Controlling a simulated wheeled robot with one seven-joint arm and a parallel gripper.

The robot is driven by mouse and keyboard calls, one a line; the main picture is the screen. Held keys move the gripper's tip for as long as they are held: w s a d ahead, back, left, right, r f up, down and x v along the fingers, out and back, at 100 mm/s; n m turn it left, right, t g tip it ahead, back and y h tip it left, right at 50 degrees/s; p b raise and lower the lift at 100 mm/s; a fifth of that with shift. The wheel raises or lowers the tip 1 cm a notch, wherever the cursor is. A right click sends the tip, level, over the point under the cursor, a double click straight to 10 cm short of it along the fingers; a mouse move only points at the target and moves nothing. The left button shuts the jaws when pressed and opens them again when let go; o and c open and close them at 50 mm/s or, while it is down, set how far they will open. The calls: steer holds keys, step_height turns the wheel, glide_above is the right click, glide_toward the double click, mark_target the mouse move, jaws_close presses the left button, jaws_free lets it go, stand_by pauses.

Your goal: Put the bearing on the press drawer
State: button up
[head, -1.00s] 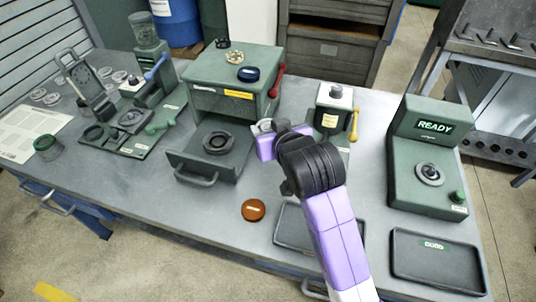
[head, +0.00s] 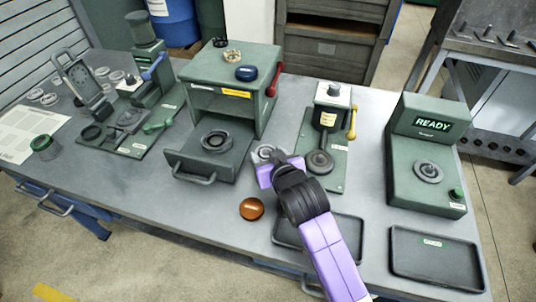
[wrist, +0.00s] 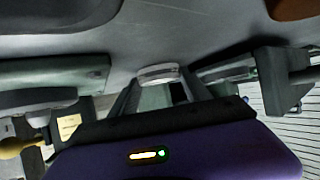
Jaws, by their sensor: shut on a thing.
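The bearing, a small silvery ring (head: 266,151), is held at the tip of my gripper (head: 273,160). In the wrist view the bearing (wrist: 158,73) shows between the fingers, which are shut on it. The press is a green box (head: 232,109) with a red lever at its right side. Its drawer (head: 179,167) is pulled out toward the front and carries a dark round seat (head: 216,141). My gripper and the bearing are just right of the drawer, apart from the seat. Part of the bearing is hidden by the gripper.
A green stand with a yellow lever (head: 352,124) is behind my gripper to the right. An orange-brown disc (head: 251,209) lies in front of the drawer. Dark trays (head: 437,283) lie along the front, and a READY machine (head: 432,150) stands right.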

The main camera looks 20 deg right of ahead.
steer(key=o, duration=1.4)
steer(key=shift+f, duration=0.15)
